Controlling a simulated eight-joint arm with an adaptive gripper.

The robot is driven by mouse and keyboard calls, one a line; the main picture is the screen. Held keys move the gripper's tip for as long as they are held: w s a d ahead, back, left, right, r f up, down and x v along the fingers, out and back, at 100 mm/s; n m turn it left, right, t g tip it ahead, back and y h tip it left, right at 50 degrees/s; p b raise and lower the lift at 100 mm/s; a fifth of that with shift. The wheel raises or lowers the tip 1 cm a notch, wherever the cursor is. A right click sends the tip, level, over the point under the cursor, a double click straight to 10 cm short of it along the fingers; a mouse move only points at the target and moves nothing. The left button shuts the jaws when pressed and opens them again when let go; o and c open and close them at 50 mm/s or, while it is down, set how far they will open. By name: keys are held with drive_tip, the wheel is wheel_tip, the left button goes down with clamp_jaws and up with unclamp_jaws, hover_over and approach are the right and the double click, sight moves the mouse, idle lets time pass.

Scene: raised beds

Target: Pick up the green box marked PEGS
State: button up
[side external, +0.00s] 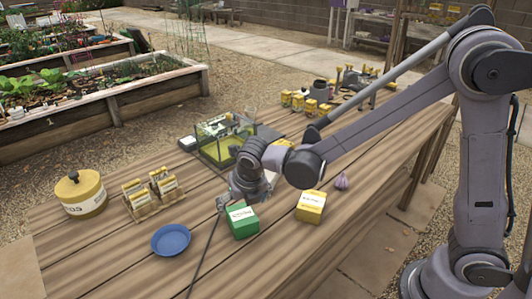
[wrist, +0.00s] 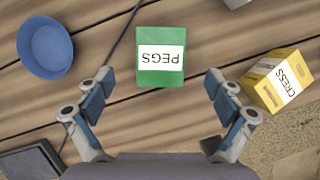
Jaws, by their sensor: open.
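The green box (side external: 243,221) with a white label stands on the wooden table. In the wrist view the green box (wrist: 161,57) shows its label reading PEGS upside down, centred between and beyond my open fingers. My gripper (side external: 235,201) is close to the box in the side external view, at its upper left. In the wrist view my gripper (wrist: 158,90) has its two fingers spread wide with nothing between the pads. I cannot tell the exact height of the fingers above the box.
A yellow CRESS box (wrist: 280,80) stands right of the green box in the wrist view. A blue bowl (side external: 171,240) and a dark cable (side external: 204,256) lie to the left. A glass-sided tank (side external: 222,140), seed packet rack (side external: 153,195) and purple bulb (side external: 341,181) are nearby.

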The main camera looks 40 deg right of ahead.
sight(242, 215)
drive_tip(key=shift+s+x, duration=0.15)
drive_tip(key=shift+x, duration=1.65)
drive_tip(key=shift+s+x, duration=0.15)
drive_tip(key=shift+x, duration=1.6)
drive_tip(key=shift+a+f, duration=0.1)
drive_tip(key=shift+f, duration=0.05)
drive_tip(key=c, duration=1.3)
